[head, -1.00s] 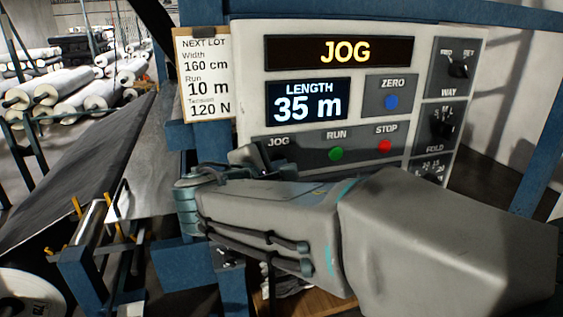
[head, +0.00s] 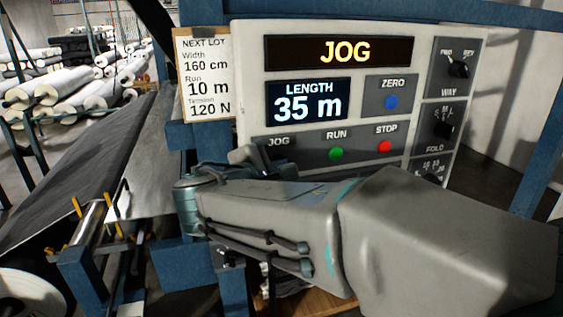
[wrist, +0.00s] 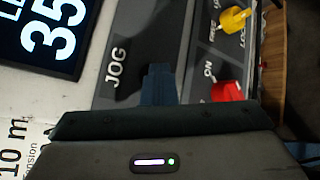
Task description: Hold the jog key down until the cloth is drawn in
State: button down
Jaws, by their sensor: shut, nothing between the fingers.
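The control panel (head: 420,35) faces me; its top display (head: 345,51) reads JOG and its length display (head: 308,101) reads 35 m. My gripper (head: 245,154) is at the panel's lower left, just below the JOG label (head: 278,142). In the wrist view, my shut fingers (wrist: 158,80) reach to the panel beside the JOG label and hold nothing. The jog key is hidden or lost in dark shadow at the fingertips; I cannot tell whether it is pressed. Grey cloth (head: 85,150) lies on the sloping bed at left.
The green RUN button (head: 337,154) and red STOP button (head: 385,146) are right of my gripper, the blue ZERO button (head: 391,102) above. In the wrist view, a red knob (wrist: 228,92) and a yellow knob (wrist: 236,18) lie nearby. A lot card (head: 208,75) hangs at left.

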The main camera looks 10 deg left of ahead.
jog(key=shift+s, duration=0.15)
dwell(0.8)
jog(key=shift+s+d+b, duration=0.4)
jog(key=shift+s+d, duration=0.05)
jog(key=shift+s, duration=0.1)
jog(key=s+d, duration=0.1)
jog(key=s+b, duration=0.1)
jog(key=s, duration=0.1)
jog(key=s+d, duration=0.1)
jog(key=shift+s+d+b, duration=0.15)
jog(key=shift+d+b, duration=0.15)
jog(key=shift+b, duration=0.05)
